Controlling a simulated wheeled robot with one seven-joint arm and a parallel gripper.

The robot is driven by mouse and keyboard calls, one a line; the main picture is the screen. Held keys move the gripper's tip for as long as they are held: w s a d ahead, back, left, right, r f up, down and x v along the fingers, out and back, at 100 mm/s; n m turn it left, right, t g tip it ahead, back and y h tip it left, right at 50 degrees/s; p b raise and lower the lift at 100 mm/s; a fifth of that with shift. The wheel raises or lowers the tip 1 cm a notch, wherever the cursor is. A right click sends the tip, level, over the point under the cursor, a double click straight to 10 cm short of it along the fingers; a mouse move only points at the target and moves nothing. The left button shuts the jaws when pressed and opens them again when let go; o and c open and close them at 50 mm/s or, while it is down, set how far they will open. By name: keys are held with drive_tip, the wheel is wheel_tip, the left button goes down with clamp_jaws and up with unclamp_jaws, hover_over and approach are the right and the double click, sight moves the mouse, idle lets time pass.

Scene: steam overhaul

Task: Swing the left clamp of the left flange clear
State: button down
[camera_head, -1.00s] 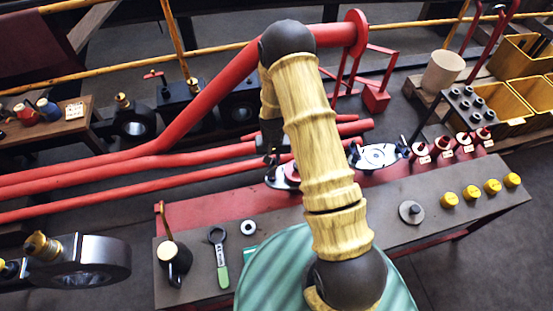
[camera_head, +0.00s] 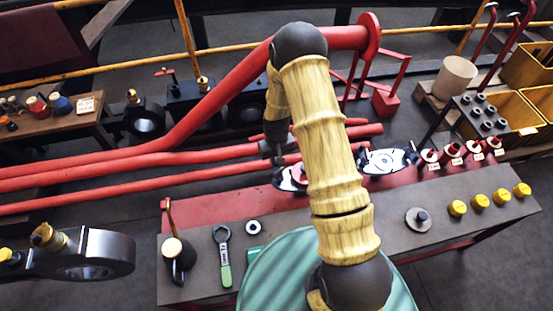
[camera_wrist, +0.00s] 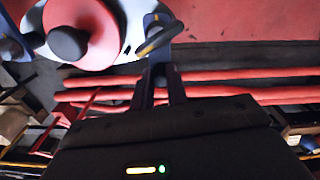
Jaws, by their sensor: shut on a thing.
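The left flange (camera_head: 298,178) sits at the red back strip of the bench, a red disc on a pale plate, partly hidden by my arm. In the wrist view its red disc (camera_wrist: 88,30) has a dark round knob on top. A dark blue clamp (camera_wrist: 158,22) with a brass-coloured piece lies at the plate's edge, beside the disc. My gripper (camera_wrist: 161,84) is shut on the near end of this clamp; the exact contact is small and dark. In the head view my gripper (camera_head: 277,160) is at the flange's left side.
A second flange (camera_head: 385,160) with a pale plate lies to the right, beyond my arm. Red pipes (camera_head: 130,180) run close behind the bench.

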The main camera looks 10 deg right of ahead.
drive_tip(key=c, duration=1.4)
unclamp_jaws()
drive_tip(key=shift+r, duration=0.1)
wheel_tip(320, 180, up, 17)
drive_tip(key=shift+r, duration=0.15)
drive_tip(key=s+d+r+t+p, duration=0.1)
drive_tip(key=s+r+p, duration=0.1)
drive_tip(key=s+r, duration=0.3)
drive_tip(key=s+d+r+m+p, duration=0.1)
drive_tip(key=s+r+p, duration=0.1)
drive_tip(key=s+r, duration=0.3)
drive_tip(key=s+d+r+m+t+p, duration=0.1)
drive_tip(key=s+r+p, duration=0.1)
drive_tip(key=s+r, duration=0.3)
drive_tip(key=shift+s+d+r+t, duration=0.1)
drive_tip(key=shift+s+r+t, duration=0.1)
drive_tip(key=shift+s, duration=0.4)
drive_tip(key=shift+s+r+t, duration=0.1)
drive_tip(key=shift+s+r, duration=0.05)
drive_tip(key=shift+s, duration=0.4)
